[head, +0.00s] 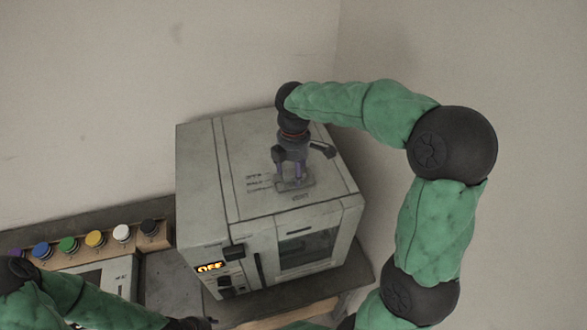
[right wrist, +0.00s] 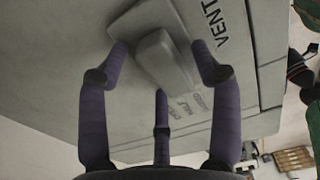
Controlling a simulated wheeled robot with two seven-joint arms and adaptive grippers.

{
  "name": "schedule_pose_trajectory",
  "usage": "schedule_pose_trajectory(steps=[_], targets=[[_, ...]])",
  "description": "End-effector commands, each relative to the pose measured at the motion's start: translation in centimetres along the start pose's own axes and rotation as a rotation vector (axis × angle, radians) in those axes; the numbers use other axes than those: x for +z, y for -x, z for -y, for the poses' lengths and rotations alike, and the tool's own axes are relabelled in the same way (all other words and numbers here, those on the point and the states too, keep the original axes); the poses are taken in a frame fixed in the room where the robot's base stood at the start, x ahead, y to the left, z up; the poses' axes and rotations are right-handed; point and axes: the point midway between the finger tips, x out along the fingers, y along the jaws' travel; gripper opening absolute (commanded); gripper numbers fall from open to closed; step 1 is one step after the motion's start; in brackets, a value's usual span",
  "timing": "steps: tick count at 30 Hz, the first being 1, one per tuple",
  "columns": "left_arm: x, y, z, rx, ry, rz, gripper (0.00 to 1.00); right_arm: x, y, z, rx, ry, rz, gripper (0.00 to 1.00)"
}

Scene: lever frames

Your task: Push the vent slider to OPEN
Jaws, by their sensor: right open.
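The vent slider is a grey block-like knob (right wrist: 163,58) on a flat plate (right wrist: 133,24) on top of a grey oven-like box (head: 205,180). The word VENT is printed beside it, with smaller position labels at one end. Which label the knob stands at is unclear. My right gripper (head: 294,182) points down over the plate and is open. In the right wrist view its fingers (right wrist: 162,55) stand around the knob, with no clear grip; contact cannot be told. My left gripper (head: 196,323) is a dark shape at the bottom edge of the head view, its fingers unclear.
The box front has a lit OFF display (head: 210,267), dark controls and a window door (head: 305,248). A row of coloured buttons (head: 95,239) stands left of the box. Walls rise behind and to the right. Another dark fitting (head: 322,150) sits on the top near my right gripper.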

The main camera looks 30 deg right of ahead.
Motion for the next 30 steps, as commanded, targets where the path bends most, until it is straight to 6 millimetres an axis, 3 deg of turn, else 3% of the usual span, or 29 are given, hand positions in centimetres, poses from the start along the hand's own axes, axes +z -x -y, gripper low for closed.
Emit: schedule_pose_trajectory(steps=[4, 9, 11, 17, 24, 30], targets=[[0.0, 0.0, 0.0, 0.000, 0.000, 0.000, 0.40, 0.0, 0.0, 0.0, 0.000, 0.000, 0.000, 0.62], [0.0, 0.0, 0.0, 0.000, 0.000, 0.000, 0.40, 0.0, 0.0, 0.0, -0.001, 0.000, 0.000, 0.14], [0.0, 0.0, 0.0, 0.000, 0.000, 0.000, 0.40, 0.0, 0.0, 0.0, -0.001, 0.000, 0.000, 0.00], [0.0, 0.3, -0.1, 0.000, 0.000, 0.000, 0.40, 0.0, 0.1, -0.5, -0.003, 0.000, 0.001, 0.00], [0.1, 1.8, -0.7, 0.000, 0.000, 0.000, 0.40, 0.0, 0.2, -4.0, -0.002, -0.001, 0.001, 0.00], [0.1, 2.2, -0.8, 0.000, 0.000, 0.000, 0.40, 0.0, 0.1, -5.4, 0.000, -0.001, 0.001, 0.00]])
